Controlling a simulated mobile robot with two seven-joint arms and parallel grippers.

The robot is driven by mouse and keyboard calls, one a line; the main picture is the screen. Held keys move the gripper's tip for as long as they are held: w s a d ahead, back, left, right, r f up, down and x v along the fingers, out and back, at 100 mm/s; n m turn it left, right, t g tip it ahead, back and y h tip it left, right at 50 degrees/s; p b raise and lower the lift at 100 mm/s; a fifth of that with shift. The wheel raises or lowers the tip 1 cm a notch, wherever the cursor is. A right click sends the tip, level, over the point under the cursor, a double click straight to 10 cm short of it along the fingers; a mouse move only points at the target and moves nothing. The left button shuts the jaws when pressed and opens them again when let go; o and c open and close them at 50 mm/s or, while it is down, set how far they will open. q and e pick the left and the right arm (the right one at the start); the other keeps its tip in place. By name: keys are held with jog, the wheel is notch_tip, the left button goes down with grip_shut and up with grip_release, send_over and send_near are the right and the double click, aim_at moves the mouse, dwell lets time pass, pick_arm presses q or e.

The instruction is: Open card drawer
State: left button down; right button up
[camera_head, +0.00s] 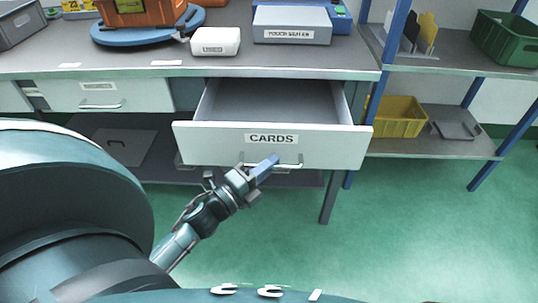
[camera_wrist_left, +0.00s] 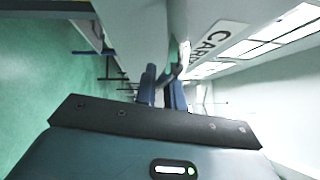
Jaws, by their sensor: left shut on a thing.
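The card drawer (camera_head: 215,140) has a white front with a label reading CARDS and stands pulled out from under the workbench. Its grey inside (camera_head: 275,100) shows and looks empty. The drawer's metal bar handle (camera_head: 290,164) is low on the front. My left gripper (camera_head: 262,170) is at the handle, with its fingers shut on it. In the left wrist view the two dark fingers (camera_wrist_left: 163,90) close at the handle, beside the partly seen label (camera_wrist_left: 215,40). The fingers hide part of the handle. My right gripper is not in view.
The workbench top (camera_head: 380,73) carries a white box (camera_head: 215,41), a grey case labelled POUCH SEALER (camera_head: 292,25) and an orange container (camera_head: 140,12) on a blue round base. Another drawer (camera_head: 85,95) at left is shut. Shelves at right hold a yellow crate (camera_head: 400,117) and a green crate (camera_head: 505,38). Green floor (camera_head: 420,230) is clear at right.

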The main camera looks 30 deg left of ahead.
pick_arm(q)
jog(key=shift+s+d, duration=0.35)
jog(key=shift+s, duration=0.2)
jog(key=shift+s+d, duration=0.35)
jog(key=shift+s, duration=0.2)
jog(key=c, duration=1.5)
grip_release()
jog(key=v, duration=1.3)
jog(key=shift+s+f, duration=0.1)
